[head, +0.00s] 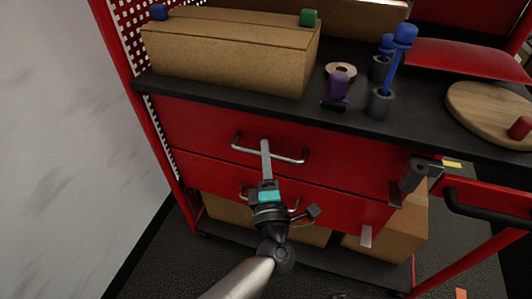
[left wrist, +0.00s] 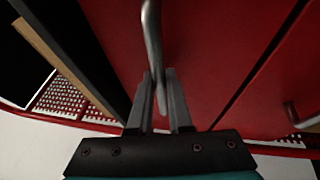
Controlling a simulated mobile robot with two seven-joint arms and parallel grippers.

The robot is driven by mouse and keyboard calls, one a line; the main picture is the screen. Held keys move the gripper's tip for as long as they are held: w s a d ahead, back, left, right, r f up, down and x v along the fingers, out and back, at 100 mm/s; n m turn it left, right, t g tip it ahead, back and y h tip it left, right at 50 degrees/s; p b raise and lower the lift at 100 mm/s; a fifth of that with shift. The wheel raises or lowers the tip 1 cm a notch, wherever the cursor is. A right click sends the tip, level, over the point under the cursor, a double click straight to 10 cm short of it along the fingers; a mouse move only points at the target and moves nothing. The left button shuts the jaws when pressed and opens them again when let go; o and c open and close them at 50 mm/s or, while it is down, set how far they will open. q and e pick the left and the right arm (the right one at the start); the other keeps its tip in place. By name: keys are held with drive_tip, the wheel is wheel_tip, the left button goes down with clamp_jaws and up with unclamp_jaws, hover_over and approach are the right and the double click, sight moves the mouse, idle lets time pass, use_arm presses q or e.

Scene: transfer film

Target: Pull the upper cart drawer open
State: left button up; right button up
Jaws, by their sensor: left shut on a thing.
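The red upper cart drawer (head: 340,150) sits just below the black cart top, and its front looks about flush with the cart. Its silver bar handle (head: 288,158) also shows in the left wrist view (left wrist: 152,35). My left gripper (head: 265,148) reaches up from below and is shut on this handle near its middle. In the left wrist view its two fingers (left wrist: 160,78) lie on either side of the bar. The red lower drawer (head: 340,208) is below, its handle (head: 244,193) partly hidden by my gripper.
On the cart top (head: 240,98) stand a long cardboard box (head: 230,55), a tape roll (head: 341,70), a purple item (head: 338,85), blue-handled tools (head: 400,50) and a round wooden board (head: 490,108). A dark fixture (head: 412,177) sticks out at the right. Cardboard boxes (head: 385,245) fill the lower shelf.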

use_arm(q)
clamp_jaws()
idle(0.8)
